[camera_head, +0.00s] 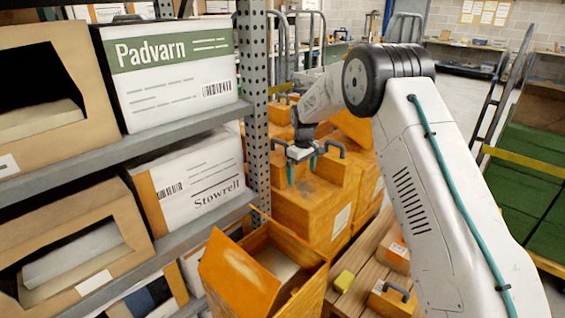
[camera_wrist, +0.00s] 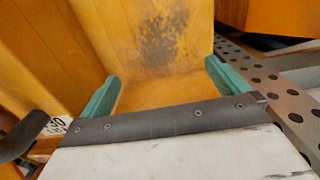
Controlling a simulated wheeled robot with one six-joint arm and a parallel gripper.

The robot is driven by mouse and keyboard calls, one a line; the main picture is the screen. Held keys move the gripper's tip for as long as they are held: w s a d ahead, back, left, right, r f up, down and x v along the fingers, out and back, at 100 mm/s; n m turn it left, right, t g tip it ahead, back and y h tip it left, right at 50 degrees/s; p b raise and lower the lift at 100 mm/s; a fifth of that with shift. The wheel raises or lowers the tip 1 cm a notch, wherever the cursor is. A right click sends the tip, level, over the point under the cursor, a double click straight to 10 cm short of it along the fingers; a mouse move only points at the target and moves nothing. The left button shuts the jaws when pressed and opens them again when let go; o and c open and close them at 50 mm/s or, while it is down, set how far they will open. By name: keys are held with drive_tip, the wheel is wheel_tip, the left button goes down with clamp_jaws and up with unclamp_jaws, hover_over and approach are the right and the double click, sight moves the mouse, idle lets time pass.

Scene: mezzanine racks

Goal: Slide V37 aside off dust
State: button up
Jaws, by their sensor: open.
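My gripper (camera_head: 302,172) is open, with two teal fingers, above an orange case (camera_head: 310,210) beside the rack post. In the wrist view my gripper (camera_wrist: 162,72) has its fingers apart, with an orange surface between and beyond them. A dark grey speckled patch that looks like dust (camera_wrist: 160,42) marks that surface. I cannot read the marking V37 on anything, so I cannot tell which thing it is. A white label (camera_wrist: 56,125) at the left of the wrist view is partly cut off by a dark handle.
A perforated rack post (camera_head: 254,110) stands close left of my gripper; it runs along the right in the wrist view. Shelves hold Padvarn (camera_head: 165,70) and Stowrell (camera_head: 195,180) boxes.

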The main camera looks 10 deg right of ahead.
drive_tip(key=shift+f, duration=0.15)
drive_tip(key=shift+s+d, duration=0.9)
drive_tip(key=shift+s, duration=0.3)
wheel_tip(320, 180, up, 13)
idle(0.5)
drive_tip(key=f, duration=0.4)
drive_tip(key=w+a+f, duration=0.1)
drive_tip(key=f, duration=0.3)
drive_tip(key=w+f, duration=0.1)
drive_tip(key=f, duration=0.4)
drive_tip(key=shift+w+a, duration=0.2)
drive_tip(key=shift+a, duration=0.2)
drive_tip(key=shift+d, duration=0.1)
idle(0.4)
